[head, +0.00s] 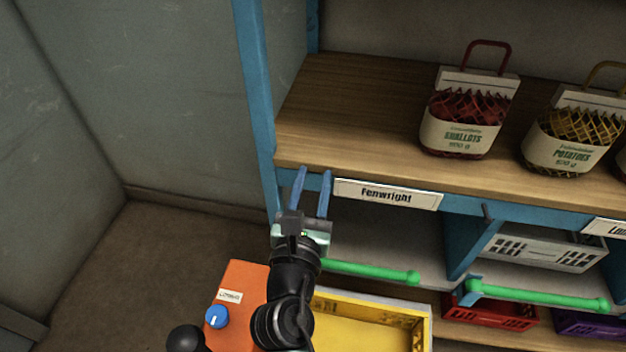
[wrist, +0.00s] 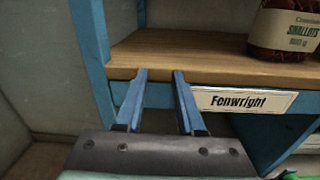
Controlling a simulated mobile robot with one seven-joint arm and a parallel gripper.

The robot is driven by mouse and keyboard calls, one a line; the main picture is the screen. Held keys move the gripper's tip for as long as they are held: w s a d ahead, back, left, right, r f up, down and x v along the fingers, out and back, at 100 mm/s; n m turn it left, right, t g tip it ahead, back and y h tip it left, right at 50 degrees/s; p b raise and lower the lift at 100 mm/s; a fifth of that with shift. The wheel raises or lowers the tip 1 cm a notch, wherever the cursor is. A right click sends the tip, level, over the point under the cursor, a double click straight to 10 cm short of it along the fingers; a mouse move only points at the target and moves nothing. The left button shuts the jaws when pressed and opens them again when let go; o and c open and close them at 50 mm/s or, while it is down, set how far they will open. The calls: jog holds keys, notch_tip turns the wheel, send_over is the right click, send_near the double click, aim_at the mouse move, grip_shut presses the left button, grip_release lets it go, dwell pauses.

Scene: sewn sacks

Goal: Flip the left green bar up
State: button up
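The left green bar (head: 372,272) runs across the front of the left bay under the wooden shelf, in the head view. Its left end is hidden behind my arm; its right end has a round knob. My gripper (head: 314,177) points at the blue shelf edge beside the "Fenwright" label, above the bar's left part. Its two blue fingers are apart with nothing between them; they also show in the wrist view (wrist: 160,75). A corner of green shows at the lower right of the wrist view.
A second green bar (head: 540,294) crosses the right bay. Net sacks of shallots (head: 462,122) and potatoes (head: 570,138) stand on the wooden shelf (head: 350,110). Below are a yellow crate (head: 365,325), a red crate (head: 490,312) and a white basket (head: 545,248). A blue post (head: 255,80) stands left.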

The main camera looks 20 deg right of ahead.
grip_shut()
dwell(0.9)
jog(key=o, duration=0.7)
grip_release()
jog(key=shift+o, duration=0.2)
jog(key=b+v, duration=0.1)
jog(key=v, duration=1.2)
jog(key=shift+c, duration=0.3)
